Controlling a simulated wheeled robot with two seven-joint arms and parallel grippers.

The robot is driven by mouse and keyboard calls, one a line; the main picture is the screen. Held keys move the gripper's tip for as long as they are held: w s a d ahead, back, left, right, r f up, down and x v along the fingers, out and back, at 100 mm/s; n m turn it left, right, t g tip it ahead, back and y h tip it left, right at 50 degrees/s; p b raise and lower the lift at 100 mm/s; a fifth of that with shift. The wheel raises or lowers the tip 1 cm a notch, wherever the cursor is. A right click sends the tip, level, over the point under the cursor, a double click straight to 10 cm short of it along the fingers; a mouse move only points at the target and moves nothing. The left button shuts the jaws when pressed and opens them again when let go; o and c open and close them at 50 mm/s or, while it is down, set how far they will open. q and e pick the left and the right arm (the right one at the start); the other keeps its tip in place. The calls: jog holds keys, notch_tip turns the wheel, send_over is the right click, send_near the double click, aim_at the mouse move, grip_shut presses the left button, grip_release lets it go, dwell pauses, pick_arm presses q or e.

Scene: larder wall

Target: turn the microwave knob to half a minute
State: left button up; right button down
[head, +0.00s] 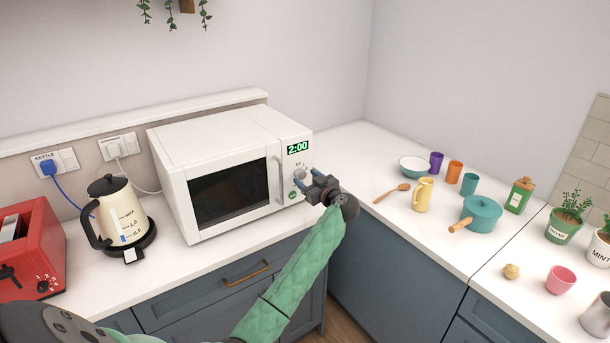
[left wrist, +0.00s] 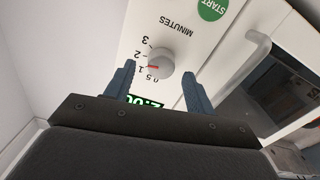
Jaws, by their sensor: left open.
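The white microwave (head: 181,157) stands on the counter with its door shut; its green display (head: 298,148) reads 2:00. Its grey knob (head: 300,174) is below the display. In the left wrist view, upside down, the knob (left wrist: 162,61) has a red mark that seems to point near 1, among labels 0.5, 1, 2 and 3. My left gripper (head: 305,179) is open in front of the control panel. In the left wrist view its fingers (left wrist: 158,70) stand on either side of the knob, with gaps showing. My right gripper is not in view.
The microwave door handle (head: 279,180) is just left of the knob, and the green START button (head: 293,195) is below it. A cream kettle (head: 121,213) and red toaster (head: 36,246) stand left. Cups, a teal pot (head: 481,213) and plants stand on the right counter.

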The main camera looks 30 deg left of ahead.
pick_arm(q)
jog(key=shift+x, duration=0.9)
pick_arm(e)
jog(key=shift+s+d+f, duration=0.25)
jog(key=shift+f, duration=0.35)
pick_arm(q)
jog(key=shift+s, duration=0.1)
jog(key=c, duration=1)
